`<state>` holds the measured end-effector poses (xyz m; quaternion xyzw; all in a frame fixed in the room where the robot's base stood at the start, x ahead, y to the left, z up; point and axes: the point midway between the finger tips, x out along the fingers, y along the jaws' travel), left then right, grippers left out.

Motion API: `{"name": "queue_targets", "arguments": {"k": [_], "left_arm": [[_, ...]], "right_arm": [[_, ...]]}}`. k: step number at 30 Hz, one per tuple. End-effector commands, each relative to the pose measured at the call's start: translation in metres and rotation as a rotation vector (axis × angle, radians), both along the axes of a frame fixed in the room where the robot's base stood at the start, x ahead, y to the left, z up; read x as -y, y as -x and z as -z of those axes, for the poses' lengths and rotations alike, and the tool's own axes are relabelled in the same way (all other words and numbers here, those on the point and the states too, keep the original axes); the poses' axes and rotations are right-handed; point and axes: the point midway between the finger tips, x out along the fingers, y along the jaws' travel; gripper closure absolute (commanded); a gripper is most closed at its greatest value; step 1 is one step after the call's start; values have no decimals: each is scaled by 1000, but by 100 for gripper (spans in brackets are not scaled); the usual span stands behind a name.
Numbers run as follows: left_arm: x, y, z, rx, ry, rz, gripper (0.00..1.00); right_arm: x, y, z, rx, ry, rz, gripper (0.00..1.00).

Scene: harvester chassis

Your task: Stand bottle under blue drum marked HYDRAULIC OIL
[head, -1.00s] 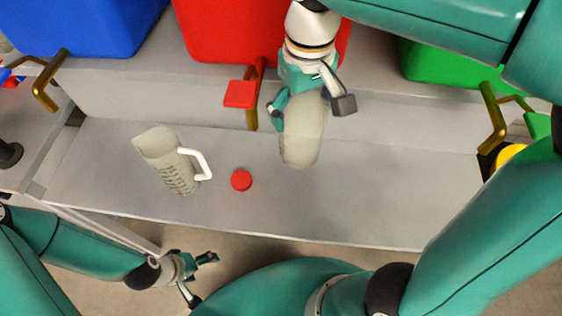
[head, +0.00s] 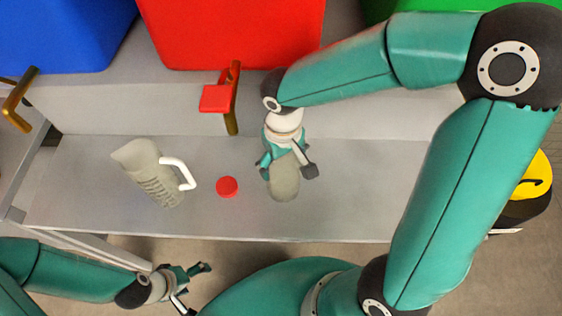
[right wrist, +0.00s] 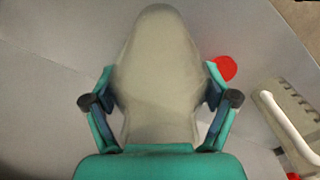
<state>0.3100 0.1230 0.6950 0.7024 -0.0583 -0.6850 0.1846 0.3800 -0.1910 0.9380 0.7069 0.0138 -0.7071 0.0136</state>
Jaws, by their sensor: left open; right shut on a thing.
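The pale translucent bottle (head: 285,188) is over the grey lower shelf in the head view, right of a red cap. My right gripper (head: 287,172) is shut on it from above. In the right wrist view the bottle (right wrist: 157,80) sits between the two fingers of the gripper (right wrist: 160,100). I cannot tell whether its base touches the shelf. The blue drum (head: 60,30) stands at the upper left, with a brass tap (head: 18,102) at its front; no marking on it is readable. My left gripper (head: 192,285) is open and empty below the shelf's front edge.
The red cap (head: 227,187) lies on the shelf (head: 90,205). A measuring jug (head: 150,172) with a white handle stands left of it. A red drum (head: 230,30) with a red-handled tap (head: 226,100) is above. A yellow-and-black object (head: 530,190) is at the right.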

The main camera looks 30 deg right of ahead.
Motion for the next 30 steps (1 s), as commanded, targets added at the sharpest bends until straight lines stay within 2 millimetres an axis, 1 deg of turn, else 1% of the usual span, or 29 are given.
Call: {"name": "queue_targets", "arguments": {"k": [2, 9, 12, 13, 15, 25, 28, 30], "left_arm": [[0, 0, 0, 0, 0, 0, 18], [0, 0, 0, 0, 0, 0, 18], [0, 0, 4, 0, 0, 0, 18], [0, 0, 3, 0, 0, 0, 18], [0, 0, 2, 0, 0, 0, 18], [0, 0, 2, 0, 0, 0, 18], [0, 0, -2, 0, 0, 0, 18], [0, 0, -1, 0, 0, 0, 18]], "right_arm": [[0, 0, 5, 0, -1, 1, 59], [0, 0, 5, 1, -1, 1, 59], [0, 0, 9, 1, -1, 1, 59], [0, 0, 8, 1, -1, 1, 12], [0, 0, 7, 1, -1, 1, 0], [0, 0, 6, 1, -1, 1, 0], [0, 0, 3, 1, -1, 1, 0], [0, -1, -2, 5, -1, 1, 0]]}}
